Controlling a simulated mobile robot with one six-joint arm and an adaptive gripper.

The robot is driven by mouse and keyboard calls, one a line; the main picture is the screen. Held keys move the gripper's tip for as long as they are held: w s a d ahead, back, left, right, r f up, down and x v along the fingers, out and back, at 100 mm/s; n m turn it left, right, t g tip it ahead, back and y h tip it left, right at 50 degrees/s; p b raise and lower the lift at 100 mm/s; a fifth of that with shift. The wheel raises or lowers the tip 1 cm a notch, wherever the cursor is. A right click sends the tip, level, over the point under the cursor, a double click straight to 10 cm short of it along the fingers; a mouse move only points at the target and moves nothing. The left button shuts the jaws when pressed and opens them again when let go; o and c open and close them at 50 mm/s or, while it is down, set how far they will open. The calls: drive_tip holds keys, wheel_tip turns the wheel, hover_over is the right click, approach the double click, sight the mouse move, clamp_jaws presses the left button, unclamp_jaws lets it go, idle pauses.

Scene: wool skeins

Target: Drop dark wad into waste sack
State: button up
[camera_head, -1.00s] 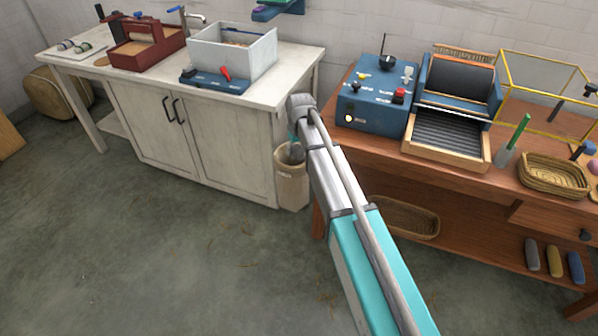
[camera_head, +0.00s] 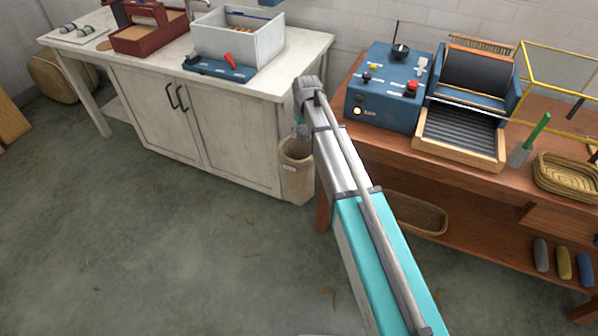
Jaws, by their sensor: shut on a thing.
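The waste sack (camera_head: 297,178) is a beige, open-topped bag with a small pale label. It stands on the floor between the white cabinet and the wooden bench. My gripper (camera_head: 301,133) shows as a small grey shape at the end of my arm, just above the sack's mouth, partly hidden by my arm. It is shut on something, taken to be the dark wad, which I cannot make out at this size. The inside of the sack looks dark, and its contents cannot be told.
The white cabinet (camera_head: 222,135) is left of the sack, with a grey bin (camera_head: 255,42) on top. The wooden bench (camera_head: 395,170) is close on the right, carrying a blue control box (camera_head: 385,90) and a carding machine (camera_head: 465,95). Open concrete floor (camera_head: 180,260) lies in front.

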drive_tip(key=shift+f, duration=0.15)
drive_tip(key=shift+d+f+b, duration=0.1)
drive_tip(key=shift+f+b, duration=2.7)
drive_tip(key=shift+b, duration=0.1)
drive_tip(key=o, duration=0.7)
drive_tip(key=shift+s, duration=0.15)
